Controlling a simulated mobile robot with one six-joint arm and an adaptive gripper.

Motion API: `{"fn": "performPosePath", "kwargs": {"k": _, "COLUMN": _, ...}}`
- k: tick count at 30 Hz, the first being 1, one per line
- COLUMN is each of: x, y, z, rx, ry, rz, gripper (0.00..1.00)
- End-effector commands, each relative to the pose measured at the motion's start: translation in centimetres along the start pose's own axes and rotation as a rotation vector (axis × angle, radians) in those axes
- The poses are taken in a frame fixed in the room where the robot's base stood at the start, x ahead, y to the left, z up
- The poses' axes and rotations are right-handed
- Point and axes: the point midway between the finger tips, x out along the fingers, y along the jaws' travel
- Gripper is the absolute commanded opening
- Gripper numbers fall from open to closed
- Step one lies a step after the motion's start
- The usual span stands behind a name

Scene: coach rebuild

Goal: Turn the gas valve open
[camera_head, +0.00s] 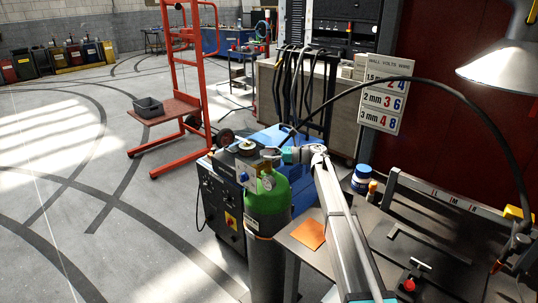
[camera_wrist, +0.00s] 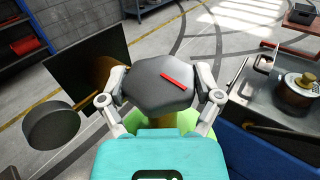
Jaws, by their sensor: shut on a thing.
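The gas valve is a dark grey, many-sided knob (camera_wrist: 150,92) with a red mark on top, in the middle of the wrist view. My gripper (camera_wrist: 162,84) has one finger against each side of it and is shut on it. The red mark slants down to the right. Beneath the knob shows the green shoulder (camera_wrist: 200,122) of the gas cylinder. In the head view the cylinder (camera_head: 267,196) stands upright, green on top and grey below. My gripper (camera_head: 277,155) is at its top there, and the knob is hard to make out.
A blue welding machine (camera_head: 224,205) stands close behind and left of the cylinder. A workbench (camera_head: 390,235) with an orange plate (camera_head: 308,234) is to the right. A red trolley (camera_head: 196,100) stands farther back. A dark disc (camera_wrist: 52,126) sits left of the knob. The floor at left is clear.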

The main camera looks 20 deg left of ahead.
Motion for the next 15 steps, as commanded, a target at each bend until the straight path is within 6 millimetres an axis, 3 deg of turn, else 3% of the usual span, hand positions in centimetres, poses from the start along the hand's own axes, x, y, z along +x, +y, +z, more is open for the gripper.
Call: {"fn": "performPosePath", "kwargs": {"k": 15, "x": 0.24, "y": 0.11, "z": 0.06, "rx": 0.001, "ry": -0.002, "rz": 0.124, "gripper": 0.35}}
